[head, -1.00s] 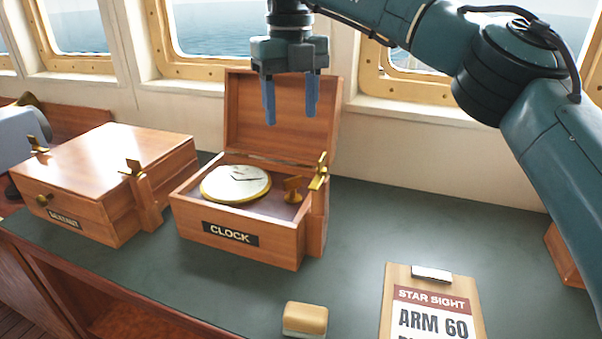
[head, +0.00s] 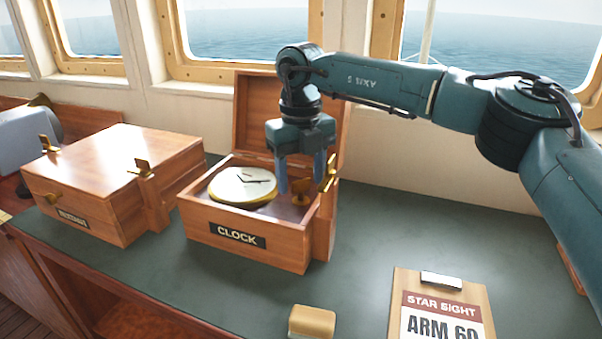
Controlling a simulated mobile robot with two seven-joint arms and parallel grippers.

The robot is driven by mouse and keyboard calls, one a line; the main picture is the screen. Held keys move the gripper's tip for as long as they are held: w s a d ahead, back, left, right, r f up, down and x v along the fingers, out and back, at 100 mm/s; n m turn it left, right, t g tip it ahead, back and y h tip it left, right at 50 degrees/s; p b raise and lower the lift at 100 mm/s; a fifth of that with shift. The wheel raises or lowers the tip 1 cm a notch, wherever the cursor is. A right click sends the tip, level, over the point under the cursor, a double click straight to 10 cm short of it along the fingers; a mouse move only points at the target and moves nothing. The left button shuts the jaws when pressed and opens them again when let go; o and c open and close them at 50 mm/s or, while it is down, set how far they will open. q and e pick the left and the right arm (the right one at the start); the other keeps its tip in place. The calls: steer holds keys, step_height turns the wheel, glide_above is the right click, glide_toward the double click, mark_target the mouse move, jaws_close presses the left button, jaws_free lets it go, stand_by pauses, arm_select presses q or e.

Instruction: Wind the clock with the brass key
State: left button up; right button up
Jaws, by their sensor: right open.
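The open wooden clock box (head: 215,226), labelled CLOCK, stands on the dark green counter with its lid raised at the back. The round white clock (head: 243,184) with a brass rim lies inside on the left. A brass key (head: 301,192) stands inside at the right of the clock. My right gripper (head: 301,184) is open, pointing down into the box, its blue fingers around or just behind the key; I cannot tell whether they touch it. My left gripper is not in view.
A closed wooden box (head: 120,170) with brass latches stands to the left. A brass latch (head: 330,172) rises at the clock box's right side. A tan block (head: 312,321) and a clipboard (head: 441,310) lie in front.

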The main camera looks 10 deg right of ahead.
steer(key=c, duration=1)
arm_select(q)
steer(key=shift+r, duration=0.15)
arm_select(e)
steer(key=shift+r, duration=0.1)
steer(key=shift+n+p, duration=0.5)
steer(key=shift+n, duration=0.1)
steer(key=shift+r+n+p, duration=0.1)
steer(key=shift+n+p, duration=0.55)
steer(key=shift+n, duration=0.55)
steer(key=n+p, duration=0.1)
steer(key=n, duration=0.2)
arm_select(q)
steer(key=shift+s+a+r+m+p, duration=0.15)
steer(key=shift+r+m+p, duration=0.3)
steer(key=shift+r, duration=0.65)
arm_select(e)
steer(key=shift+n, duration=1.2)
